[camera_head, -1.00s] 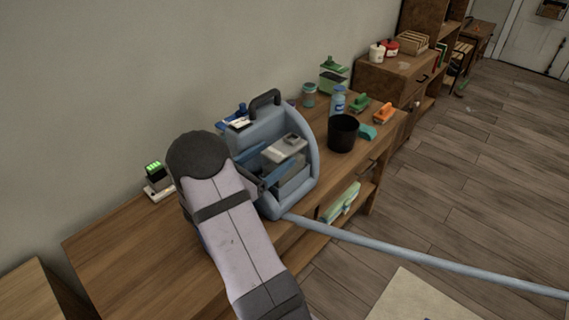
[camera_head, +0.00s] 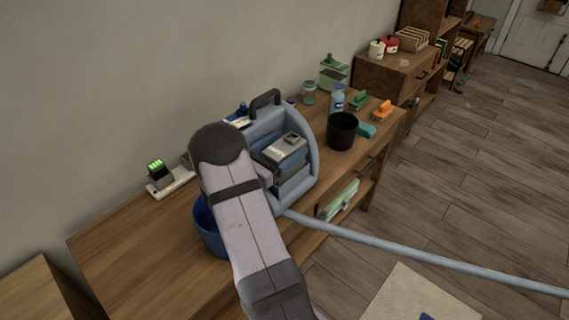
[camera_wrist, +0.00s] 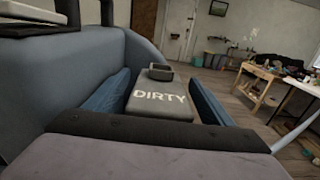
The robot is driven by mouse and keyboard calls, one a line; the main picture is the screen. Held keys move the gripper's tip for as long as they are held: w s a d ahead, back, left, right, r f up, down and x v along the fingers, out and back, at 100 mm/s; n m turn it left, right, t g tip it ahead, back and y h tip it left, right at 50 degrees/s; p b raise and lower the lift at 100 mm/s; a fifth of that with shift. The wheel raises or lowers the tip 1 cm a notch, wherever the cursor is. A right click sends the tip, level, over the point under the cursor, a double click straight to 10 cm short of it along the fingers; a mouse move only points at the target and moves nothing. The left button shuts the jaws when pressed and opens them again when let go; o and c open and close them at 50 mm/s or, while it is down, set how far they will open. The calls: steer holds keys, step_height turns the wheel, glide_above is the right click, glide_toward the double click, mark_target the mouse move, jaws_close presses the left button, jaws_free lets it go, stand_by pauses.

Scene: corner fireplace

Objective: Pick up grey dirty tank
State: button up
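The grey tank (camera_wrist: 160,105) with white "DIRTY" lettering and a small raised top piece lies straight ahead in the wrist view. In the head view its grey body (camera_head: 295,184) shows in the front of the blue-grey cleaner (camera_head: 313,160), partly hidden by my arm. My gripper (camera_wrist: 160,98) has its blue fingers spread, one on each side of the tank. I cannot tell whether they touch it. The cleaner has a dark handle (camera_head: 265,97), and its curved wall stands left of the fingers in the wrist view.
A blue bucket (camera_head: 207,230) stands left of my arm on the wooden table (camera_head: 130,250). A black bin (camera_head: 341,131), a blue bottle (camera_head: 337,98) and brushes stand right of the cleaner. A pale blue hose (camera_head: 420,258) runs off to the right.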

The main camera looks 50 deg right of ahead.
jaws_close()
steer(key=shift+r, duration=0.15)
